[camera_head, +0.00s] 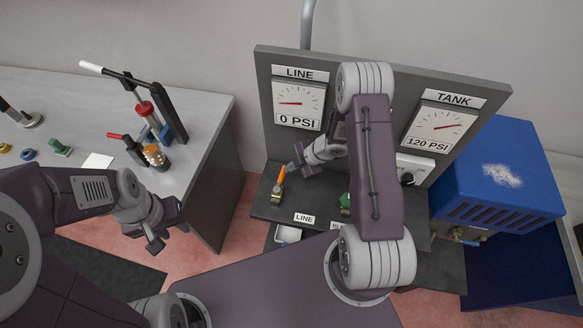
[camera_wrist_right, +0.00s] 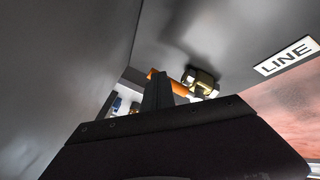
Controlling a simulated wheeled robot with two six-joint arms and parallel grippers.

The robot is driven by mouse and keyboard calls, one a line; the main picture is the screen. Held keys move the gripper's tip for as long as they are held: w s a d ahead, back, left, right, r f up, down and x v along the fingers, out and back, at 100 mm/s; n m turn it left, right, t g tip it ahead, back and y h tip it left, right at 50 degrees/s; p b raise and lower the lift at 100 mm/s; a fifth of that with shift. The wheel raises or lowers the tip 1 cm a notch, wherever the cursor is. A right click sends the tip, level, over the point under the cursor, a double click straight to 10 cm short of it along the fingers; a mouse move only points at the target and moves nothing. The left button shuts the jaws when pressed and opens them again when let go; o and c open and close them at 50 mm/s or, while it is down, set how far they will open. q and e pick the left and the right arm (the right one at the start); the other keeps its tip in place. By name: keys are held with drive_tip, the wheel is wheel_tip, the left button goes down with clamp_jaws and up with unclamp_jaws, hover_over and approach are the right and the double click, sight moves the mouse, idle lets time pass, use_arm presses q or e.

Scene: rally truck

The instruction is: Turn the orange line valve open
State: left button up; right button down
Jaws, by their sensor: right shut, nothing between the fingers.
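The orange line valve has an orange lever handle (camera_head: 281,175) on a brass body (camera_head: 275,196). It stands on the dark shelf behind the LINE label, and the lever points away from the label. My right gripper (camera_head: 294,166) is shut and empty, just right of the lever's far end. In the right wrist view the shut fingers (camera_wrist_right: 158,92) overlap the orange lever (camera_wrist_right: 180,88), with the brass body (camera_wrist_right: 200,80) beyond. I cannot tell whether they touch the lever. My left gripper (camera_head: 170,226) is open and empty, right of the workbench's front.
The LINE gauge (camera_head: 298,104) reads 0 PSI and the TANK gauge (camera_head: 437,129) 120 PSI. A green valve (camera_head: 345,203) is partly hidden by my right arm. A blue compressor box (camera_head: 500,175) stands right. The grey workbench (camera_head: 205,110) holds several tools.

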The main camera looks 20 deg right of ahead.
drive_tip(key=shift+d, duration=0.1)
drive_tip(key=shift+s+d+r, duration=0.1)
drive_tip(key=shift+d+r, duration=0.1)
drive_tip(key=shift+r, duration=0.15)
drive_tip(key=s+d+r+b, duration=0.1)
drive_tip(key=s+d+b, duration=0.2)
drive_tip(key=s+d, duration=0.5)
drive_tip(key=shift+s+d+r, duration=0.2)
drive_tip(key=shift+d+r, duration=0.2)
drive_tip(key=shift+d, duration=0.65)
